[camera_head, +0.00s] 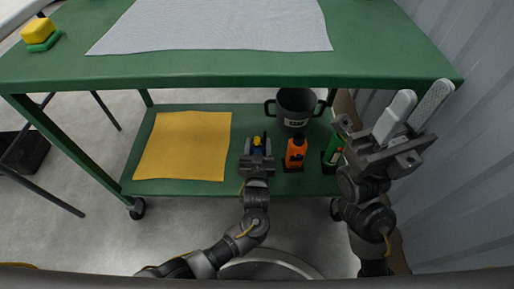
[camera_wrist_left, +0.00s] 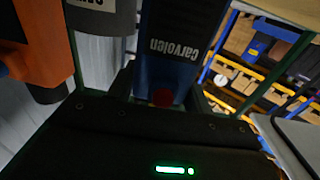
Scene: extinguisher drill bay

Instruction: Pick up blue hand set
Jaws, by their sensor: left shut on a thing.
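The blue hand set (camera_head: 258,150), with a yellow top, is on the green lower shelf (camera_head: 190,188) of the cart. My left gripper (camera_head: 257,158) reaches in from the front and is shut on it. In the left wrist view the blue hand set (camera_wrist_left: 182,45) fills the upper middle, with upside-down lettering and a red spot at its near end. Whether it touches the shelf cannot be told. My right gripper (camera_head: 424,92) is open and empty, to the right of the cart, with its two pale fingers apart and pointing up.
A yellow cloth (camera_head: 185,146) lies at left. The upper shelf (camera_head: 220,75) overhangs from above.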

